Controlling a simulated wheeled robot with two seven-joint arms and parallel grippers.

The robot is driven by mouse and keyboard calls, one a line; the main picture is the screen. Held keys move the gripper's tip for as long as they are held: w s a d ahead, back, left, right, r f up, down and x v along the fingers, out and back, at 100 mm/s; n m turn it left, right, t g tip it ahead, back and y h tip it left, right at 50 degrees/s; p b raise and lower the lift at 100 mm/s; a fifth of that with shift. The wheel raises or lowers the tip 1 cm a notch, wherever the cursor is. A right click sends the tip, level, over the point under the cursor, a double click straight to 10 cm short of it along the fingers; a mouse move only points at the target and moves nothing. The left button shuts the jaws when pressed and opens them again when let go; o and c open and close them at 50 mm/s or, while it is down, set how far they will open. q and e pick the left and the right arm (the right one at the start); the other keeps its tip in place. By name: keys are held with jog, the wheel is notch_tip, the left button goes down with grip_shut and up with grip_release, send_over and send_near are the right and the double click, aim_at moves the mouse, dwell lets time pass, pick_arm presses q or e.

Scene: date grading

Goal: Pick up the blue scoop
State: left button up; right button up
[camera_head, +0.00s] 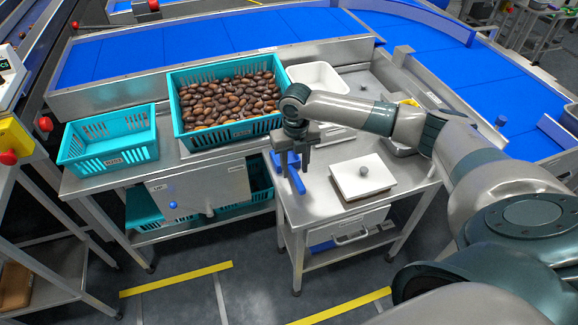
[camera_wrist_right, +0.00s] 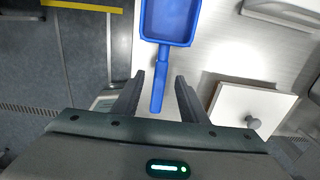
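The blue scoop (camera_wrist_right: 171,22) lies on the steel side table (camera_head: 320,202). In the right wrist view its handle (camera_wrist_right: 158,85) points down between the two open fingers. My right gripper (camera_wrist_right: 157,95) is open, with one finger on each side of the handle and a gap on both sides. In the head view my right gripper (camera_head: 291,165) is over the left part of the side table and partly hides the scoop (camera_head: 294,178). My left gripper does not show.
A white square lid (camera_head: 345,178) with a grey knob lies right of the scoop. A teal crate (camera_head: 183,135) full of dates and an empty teal crate (camera_head: 75,150) stand to the left. A white tray (camera_head: 333,78) is behind. Blue conveyors (camera_head: 220,42) run along the back.

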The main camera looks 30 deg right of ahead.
aim_at(295, 173)
jog(key=shift+w+f+p, duration=0.1)
jog(key=shift+f+p, duration=0.4)
jog(key=shift+f, duration=1.4)
jog(key=shift+c, duration=0.6)
grip_shut()
